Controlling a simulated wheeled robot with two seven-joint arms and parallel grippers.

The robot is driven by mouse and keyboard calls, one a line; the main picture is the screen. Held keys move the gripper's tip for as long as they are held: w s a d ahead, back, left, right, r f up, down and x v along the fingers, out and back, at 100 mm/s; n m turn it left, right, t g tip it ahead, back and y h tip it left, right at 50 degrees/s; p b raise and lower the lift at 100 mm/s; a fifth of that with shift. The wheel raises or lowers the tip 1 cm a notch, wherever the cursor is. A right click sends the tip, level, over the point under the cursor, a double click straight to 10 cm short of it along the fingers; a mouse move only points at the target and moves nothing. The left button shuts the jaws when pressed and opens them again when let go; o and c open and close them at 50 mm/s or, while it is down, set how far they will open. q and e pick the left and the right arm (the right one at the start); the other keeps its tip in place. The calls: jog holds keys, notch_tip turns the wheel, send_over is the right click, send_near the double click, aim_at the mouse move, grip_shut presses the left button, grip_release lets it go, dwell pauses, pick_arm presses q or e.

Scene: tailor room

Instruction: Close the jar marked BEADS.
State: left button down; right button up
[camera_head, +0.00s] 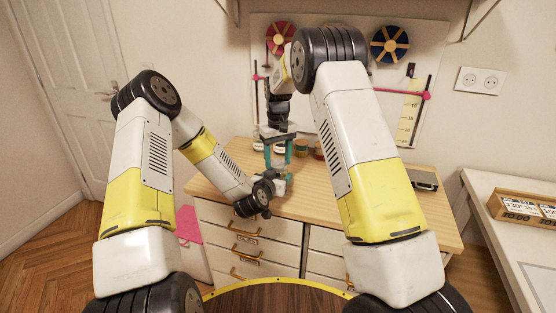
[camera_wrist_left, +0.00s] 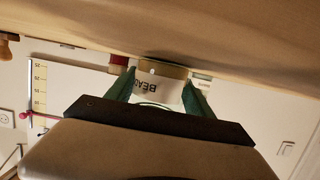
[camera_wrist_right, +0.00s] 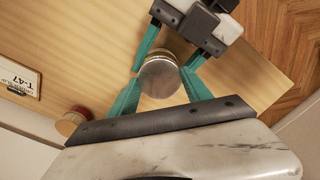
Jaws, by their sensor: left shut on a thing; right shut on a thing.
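The jar marked BEADS (camera_wrist_left: 158,88) is between the teal fingers of my left gripper (camera_wrist_left: 160,92) in the left wrist view. Its label shows upside down and partly covered. In the right wrist view, a round grey metal lid (camera_wrist_right: 159,80) is seen from above between the fingertips of my right gripper (camera_wrist_right: 160,84). My left gripper's fingers close in on the same spot from the upper right. In the head view, my right gripper (camera_head: 278,160) points down above my left gripper (camera_head: 278,183). Whether the lid sits fully on the jar cannot be told.
The wooden top (camera_head: 315,196) of a drawer cabinet lies below, with free room right of the grippers. Small jars, one green (camera_head: 301,147), stand at the back near the wall. A small dark box (camera_head: 424,179) is at the right. A card marked T-47 (camera_wrist_right: 19,78) lies left.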

jog(key=o, duration=1.5)
jog(key=shift+o, duration=0.2)
jog(key=shift+r, duration=2.25)
jog(key=shift+c, duration=0.3)
jog(key=shift+r, duration=1.8)
jog(key=shift+f, duration=0.1)
jog(key=shift+f, duration=3.95)
jog(key=shift+c, duration=0.5)
